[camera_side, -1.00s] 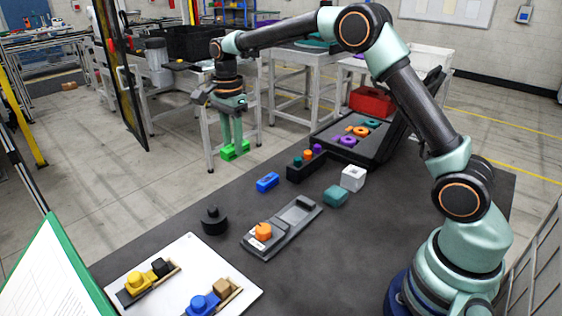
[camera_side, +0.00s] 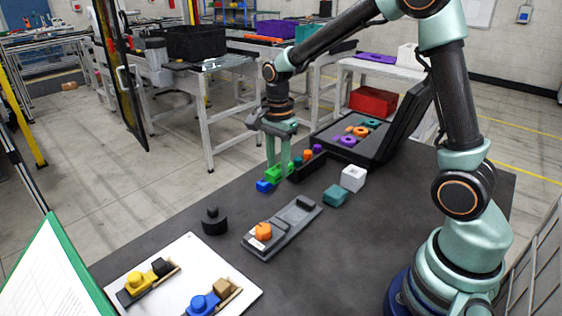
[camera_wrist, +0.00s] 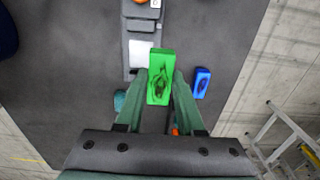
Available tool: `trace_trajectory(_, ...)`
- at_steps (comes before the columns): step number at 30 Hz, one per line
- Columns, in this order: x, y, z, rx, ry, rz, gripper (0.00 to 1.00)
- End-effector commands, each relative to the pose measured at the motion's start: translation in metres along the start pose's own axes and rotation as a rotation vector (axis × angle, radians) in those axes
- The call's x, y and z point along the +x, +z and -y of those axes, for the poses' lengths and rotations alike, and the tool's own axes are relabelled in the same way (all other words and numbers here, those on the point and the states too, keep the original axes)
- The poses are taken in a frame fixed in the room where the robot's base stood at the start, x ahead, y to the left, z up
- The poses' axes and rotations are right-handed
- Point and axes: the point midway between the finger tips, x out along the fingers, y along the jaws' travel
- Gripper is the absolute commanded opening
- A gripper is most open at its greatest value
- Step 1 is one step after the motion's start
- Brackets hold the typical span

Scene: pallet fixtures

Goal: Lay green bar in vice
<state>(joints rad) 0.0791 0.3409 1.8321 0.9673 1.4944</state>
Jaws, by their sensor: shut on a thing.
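My gripper (camera_side: 277,164) is shut on the green bar (camera_side: 273,174), one finger on each side of it. In the wrist view the bar (camera_wrist: 161,62) sits between the fingertips (camera_wrist: 158,84) and shows a dark hollow in its top. The bar appears held above the table; its exact height is unclear. The long grey fixture with an orange knob, which looks like the vice (camera_side: 286,229), lies on the table to the right and nearer the side camera. Its end shows beyond the bar in the wrist view (camera_wrist: 138,28). The bar is apart from it.
A blue block (camera_side: 264,186) lies just below the bar in the side view. A black rack with coloured pegs (camera_side: 305,169), a teal block (camera_side: 335,196) and a white block (camera_side: 353,178) stand to the right. A black knobbed piece (camera_side: 214,221) stands left of the grey fixture.

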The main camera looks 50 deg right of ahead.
Motion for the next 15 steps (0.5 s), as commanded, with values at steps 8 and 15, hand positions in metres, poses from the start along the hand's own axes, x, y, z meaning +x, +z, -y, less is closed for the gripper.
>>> trace_trajectory(8,0.019,-0.006,-0.037,-0.002,-0.001,0.000,0.00)
trace_trajectory(15,0.029,-0.006,-0.041,-0.003,0.002,0.000,0.00)
